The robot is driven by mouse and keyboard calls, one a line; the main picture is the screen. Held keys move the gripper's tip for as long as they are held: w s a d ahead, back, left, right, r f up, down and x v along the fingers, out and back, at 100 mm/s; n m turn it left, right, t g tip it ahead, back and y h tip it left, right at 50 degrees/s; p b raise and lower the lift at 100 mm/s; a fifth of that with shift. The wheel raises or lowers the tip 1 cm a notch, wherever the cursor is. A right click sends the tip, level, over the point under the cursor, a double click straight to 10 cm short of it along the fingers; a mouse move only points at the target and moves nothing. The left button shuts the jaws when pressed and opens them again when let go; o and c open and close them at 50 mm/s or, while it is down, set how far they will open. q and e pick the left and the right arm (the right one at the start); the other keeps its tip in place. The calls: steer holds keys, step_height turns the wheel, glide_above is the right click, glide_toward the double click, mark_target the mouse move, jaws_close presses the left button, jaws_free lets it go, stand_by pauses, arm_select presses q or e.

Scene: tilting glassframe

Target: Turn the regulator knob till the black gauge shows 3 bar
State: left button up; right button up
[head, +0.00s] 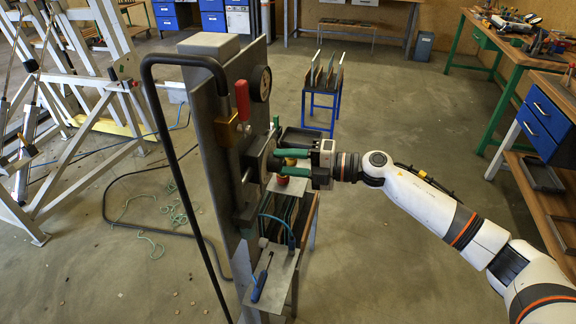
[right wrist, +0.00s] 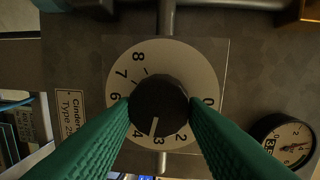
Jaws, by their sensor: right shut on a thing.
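The regulator knob (right wrist: 158,106) is a round black knob on a pale numbered dial (right wrist: 203,78), in the right wrist view. Its white line points down close to the 3 on the dial. My right gripper (right wrist: 159,103) has its green fingers on either side of the knob and is shut on it. In the head view the right gripper (head: 279,161) reaches the upright panel from the right. A black-rimmed gauge with a light face (right wrist: 285,144) sits right of the dial; its reading is too small to tell. My left gripper is not in view.
The grey panel (head: 214,125) stands upright, with a red-handled valve (head: 242,101), another round gauge (head: 261,83) and a bent black pipe (head: 165,125). A small shelf with a blue-handled tool (head: 261,284) is below. Workbenches stand at the right; floor between is open.

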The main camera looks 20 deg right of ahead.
steer(key=shift+n+b, duration=0.35)
steer(key=shift+n, duration=0.65)
steer(key=o, duration=1)
